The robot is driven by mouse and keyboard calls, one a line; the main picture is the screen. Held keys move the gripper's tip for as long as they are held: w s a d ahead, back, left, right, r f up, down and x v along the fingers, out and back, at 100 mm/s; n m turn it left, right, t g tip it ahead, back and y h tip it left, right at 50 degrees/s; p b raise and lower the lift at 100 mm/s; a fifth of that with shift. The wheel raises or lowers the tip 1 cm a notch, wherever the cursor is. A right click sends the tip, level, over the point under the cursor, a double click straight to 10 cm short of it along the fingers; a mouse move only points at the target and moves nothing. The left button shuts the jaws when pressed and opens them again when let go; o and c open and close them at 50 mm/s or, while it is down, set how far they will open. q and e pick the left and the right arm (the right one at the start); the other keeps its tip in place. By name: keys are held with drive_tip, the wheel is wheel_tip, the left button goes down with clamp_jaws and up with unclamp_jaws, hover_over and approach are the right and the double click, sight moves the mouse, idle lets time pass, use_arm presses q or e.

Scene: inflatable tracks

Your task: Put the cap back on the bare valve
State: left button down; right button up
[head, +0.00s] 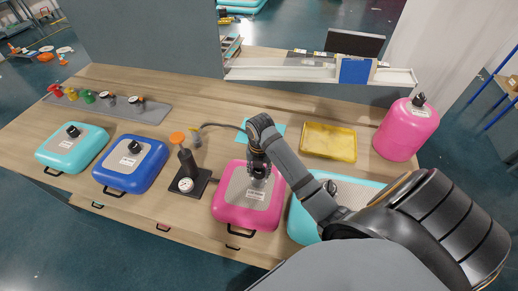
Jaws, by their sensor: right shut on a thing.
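My right gripper (259,170) comes in from the lower right and points down over the pink pad (232,214), at its valve spot. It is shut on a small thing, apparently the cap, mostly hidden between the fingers. The pink pad's valve is largely hidden under the fingers; I cannot tell whether cap and valve touch. The blue pad (150,174) and the left teal pad (85,158) each show a black-topped valve. The right teal pad (303,222) is partly covered by my right arm, with a dark valve top visible. My left gripper is not in view.
A black stand (187,160) with an orange knob and white gauge stands left of the pink pad. A yellow tray (330,142) lies empty behind my arm. A pink canister (406,130) stands at the right. A grey strip (150,112) holds several coloured fittings.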

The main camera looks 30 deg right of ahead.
sight(259, 177)
drive_tip(key=shift+p, duration=0.5)
idle(0.6)
drive_tip(key=shift+p, duration=0.5)
drive_tip(key=shift+f+b, duration=0.95)
drive_tip(key=shift+f, duration=1.1)
